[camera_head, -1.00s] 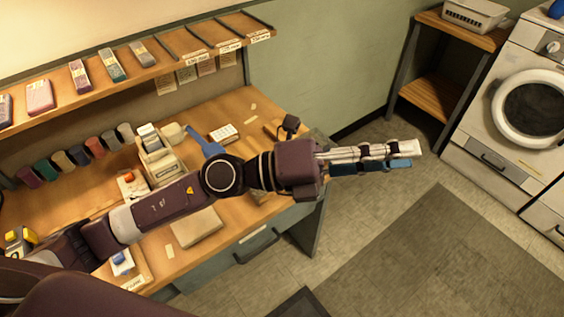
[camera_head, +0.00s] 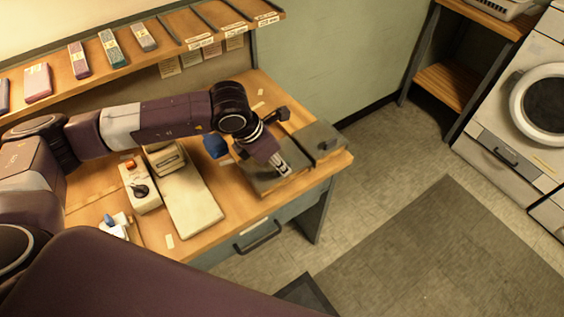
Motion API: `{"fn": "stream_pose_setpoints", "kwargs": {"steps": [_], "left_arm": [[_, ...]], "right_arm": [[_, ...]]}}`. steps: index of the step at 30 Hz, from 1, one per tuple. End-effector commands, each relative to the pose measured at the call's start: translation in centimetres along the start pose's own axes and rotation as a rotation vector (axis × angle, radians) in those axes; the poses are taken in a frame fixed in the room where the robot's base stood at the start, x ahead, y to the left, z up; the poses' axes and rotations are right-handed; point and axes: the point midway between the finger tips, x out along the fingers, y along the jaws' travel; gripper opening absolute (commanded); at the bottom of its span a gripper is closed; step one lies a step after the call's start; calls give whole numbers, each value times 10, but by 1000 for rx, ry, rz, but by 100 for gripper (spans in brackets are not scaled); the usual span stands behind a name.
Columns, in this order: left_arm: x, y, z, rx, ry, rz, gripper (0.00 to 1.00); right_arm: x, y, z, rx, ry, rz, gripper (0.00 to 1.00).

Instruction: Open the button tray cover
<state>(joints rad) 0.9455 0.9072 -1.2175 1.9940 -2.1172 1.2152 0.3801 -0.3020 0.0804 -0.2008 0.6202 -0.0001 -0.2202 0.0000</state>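A grey, flat tray-like box (camera_head: 318,138) with a small dark knob on top sits at the right end of the wooden worktable. A second low grey piece (camera_head: 262,184) lies just left of it, partly under my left gripper. I cannot tell which of the two is the cover. My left gripper (camera_head: 285,171) points down over the low grey piece, left of the knob. Its fingers are foreshortened, so their opening and any contact are unclear. My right gripper is out of view.
The worktable (camera_head: 235,217) holds a beige board (camera_head: 190,202) and a white box with a dark knob (camera_head: 142,188). A shelf (camera_head: 185,48) with several small packs runs along the back. A drawer handle (camera_head: 258,236) projects at the front. Floor right of the table is clear.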

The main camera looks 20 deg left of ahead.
Motion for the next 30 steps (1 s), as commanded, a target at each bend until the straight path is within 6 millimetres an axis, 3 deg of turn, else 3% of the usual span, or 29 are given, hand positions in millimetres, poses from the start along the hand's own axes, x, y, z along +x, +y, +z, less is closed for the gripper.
{"fn": "stream_pose_setpoints", "kwargs": {"steps": [6, 15, 23, 30], "left_arm": [[22, -1, 1, 0, 0, -3, 26], [26, -1, 0, 1, -1, -2, 26], [26, -1, 0, 0, -1, -2, 0], [26, -1, 0, 0, -1, -2, 0]], "right_arm": [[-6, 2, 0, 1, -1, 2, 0], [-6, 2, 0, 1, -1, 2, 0], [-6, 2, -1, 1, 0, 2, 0], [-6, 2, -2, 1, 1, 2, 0]]}}
